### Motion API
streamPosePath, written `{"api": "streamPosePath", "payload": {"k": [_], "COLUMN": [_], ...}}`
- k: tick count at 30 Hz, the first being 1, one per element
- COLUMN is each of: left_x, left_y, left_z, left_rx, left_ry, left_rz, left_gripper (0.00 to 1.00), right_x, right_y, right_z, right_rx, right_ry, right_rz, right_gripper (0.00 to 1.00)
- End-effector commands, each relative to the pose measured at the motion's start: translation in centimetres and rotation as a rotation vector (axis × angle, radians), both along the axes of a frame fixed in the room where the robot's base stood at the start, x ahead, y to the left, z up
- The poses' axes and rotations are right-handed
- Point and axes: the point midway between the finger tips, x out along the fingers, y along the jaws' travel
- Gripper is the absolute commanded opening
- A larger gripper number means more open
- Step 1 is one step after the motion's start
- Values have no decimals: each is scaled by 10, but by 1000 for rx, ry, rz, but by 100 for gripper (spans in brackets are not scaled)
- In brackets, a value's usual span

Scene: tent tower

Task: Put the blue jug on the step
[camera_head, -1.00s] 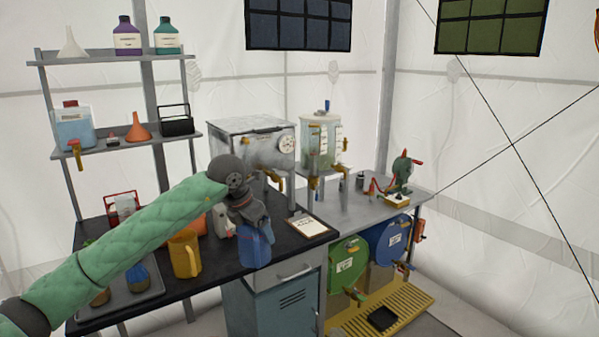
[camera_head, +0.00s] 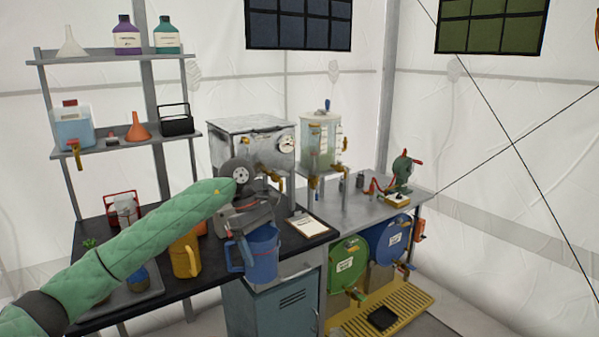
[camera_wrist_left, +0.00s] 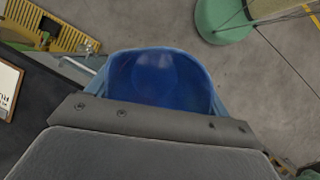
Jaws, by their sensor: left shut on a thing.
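The blue jug (camera_head: 262,258) is held by my left gripper (camera_head: 250,222) at the front edge of the black bench, with its handle toward the left. My left gripper is shut on the jug near its rim. In the left wrist view I look down into the open, empty-looking jug (camera_wrist_left: 158,82), with the gripper (camera_wrist_left: 160,125) across its near side. The yellow slatted step (camera_head: 405,298) is low on the floor at the right, with a dark pad on it. It also shows at the upper left of the left wrist view (camera_wrist_left: 62,36).
A yellow jug (camera_head: 185,257) stands on the black bench (camera_head: 210,285) left of the blue jug. A clipboard (camera_head: 308,226) lies to the right. A teal cabinet (camera_head: 275,305) is below. Green (camera_head: 347,262) and blue (camera_head: 392,240) drums sit behind the step. Floor in front looks clear.

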Motion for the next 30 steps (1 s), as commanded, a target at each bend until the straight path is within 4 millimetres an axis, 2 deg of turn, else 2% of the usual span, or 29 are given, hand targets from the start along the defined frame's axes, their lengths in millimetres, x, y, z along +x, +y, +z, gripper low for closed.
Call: {"api": "streamPosePath", "payload": {"k": [8, 18, 22, 30], "left_x": [-23, -65, -88, -130], "left_y": [2, 19, 34, 71], "left_z": [-30, -85, -116, -174], "left_rx": [3, 2, 2, 1], "left_ry": [1, 3, 4, 2], "left_rz": [-433, -882, -983, -977], "left_gripper": [55, 55, 55, 55], "right_x": [0, -2, -2, -2], "right_y": [0, 0, 0, 0], "right_z": [0, -1, -1, -1], "right_rx": [1, 1, 0, 1], "right_ry": [0, 3, 4, 3], "right_rz": [-1, -1, 0, -1], "right_gripper": [36, 36, 36, 36]}}
